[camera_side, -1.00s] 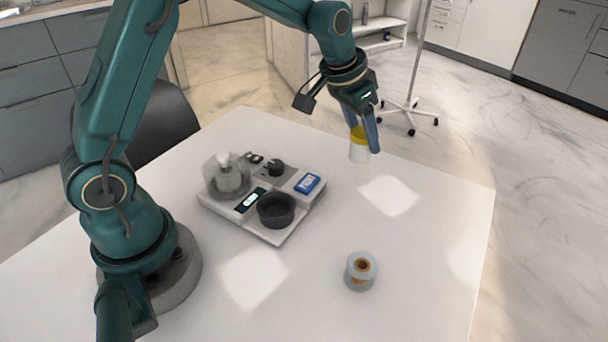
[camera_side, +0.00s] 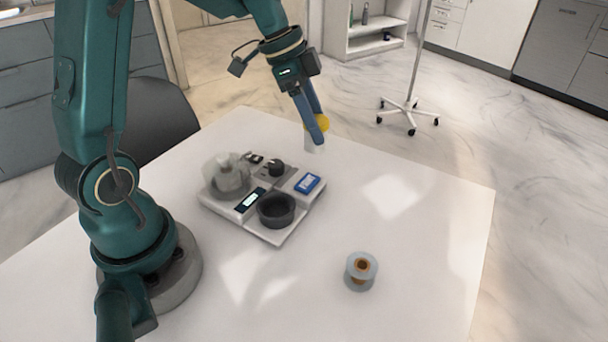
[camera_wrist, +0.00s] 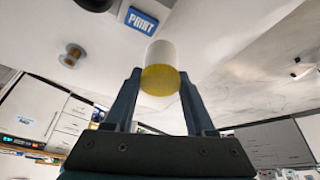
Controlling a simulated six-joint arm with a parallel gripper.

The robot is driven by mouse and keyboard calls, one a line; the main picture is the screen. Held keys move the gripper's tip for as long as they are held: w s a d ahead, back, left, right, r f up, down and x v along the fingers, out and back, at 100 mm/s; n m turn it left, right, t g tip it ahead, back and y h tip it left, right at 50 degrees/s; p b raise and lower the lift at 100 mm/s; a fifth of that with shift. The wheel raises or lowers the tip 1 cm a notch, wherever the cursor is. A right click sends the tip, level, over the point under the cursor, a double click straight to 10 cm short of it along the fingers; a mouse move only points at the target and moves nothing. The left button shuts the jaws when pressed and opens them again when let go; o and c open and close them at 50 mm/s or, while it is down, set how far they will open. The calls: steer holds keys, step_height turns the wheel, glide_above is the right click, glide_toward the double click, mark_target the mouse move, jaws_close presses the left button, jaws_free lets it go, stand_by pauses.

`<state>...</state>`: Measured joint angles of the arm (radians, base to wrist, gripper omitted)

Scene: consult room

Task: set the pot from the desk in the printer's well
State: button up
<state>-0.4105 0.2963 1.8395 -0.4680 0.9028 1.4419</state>
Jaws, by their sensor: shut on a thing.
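The pot is a small white cylinder with a yellow lid. In the side view the pot (camera_side: 310,147) is held above the desk, partly hidden by my fingers. My gripper (camera_side: 317,140) is shut on it. In the wrist view the pot (camera_wrist: 160,52) sits between the two fingertips of my gripper (camera_wrist: 160,78), its yellow end facing the camera. The printer (camera_side: 238,218) stands on the desk, below and left of the pot. Its dark round well (camera_side: 277,209) is at the front and looks empty. Its blue button (camera_side: 307,184) is marked PRINT (camera_wrist: 142,20) in the wrist view.
A spool (camera_side: 361,270) with an orange-brown core stands on the desk (camera_side: 420,240) right of the printer. A clear domed part (camera_side: 226,174) and a dark knob (camera_side: 274,167) rise from the printer's back. The desk's right side is mostly bare.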

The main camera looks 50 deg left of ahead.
steer(key=shift+s+d+f+m+g+h, duration=0.25)
steer(key=shift+s+d+f+m+g, duration=0.4)
steer(key=shift+s+m, duration=1.15)
steer(key=shift+s+d+f+m+g+h, duration=0.2)
steer(key=shift+s+d+f+m+g, duration=0.5)
steer(key=shift+s+m, duration=1.05)
steer(key=shift+s+d+f+m+g+h, duration=0.25)
steer(key=shift+s+d+f+m+g, duration=0.4)
steer(key=shift+s+m, duration=1.1)
steer(key=shift+s+a+f, duration=0.1)
steer(key=shift+f, duration=0.7)
steer(key=shift+s+a+f, duration=0.1)
steer(key=shift+f, duration=0.7)
steer(key=o, duration=1.6)
steer(key=shift+c, duration=0.2)
steer(key=shift+r, duration=0.15)
step_height(320, 180, up, 7)
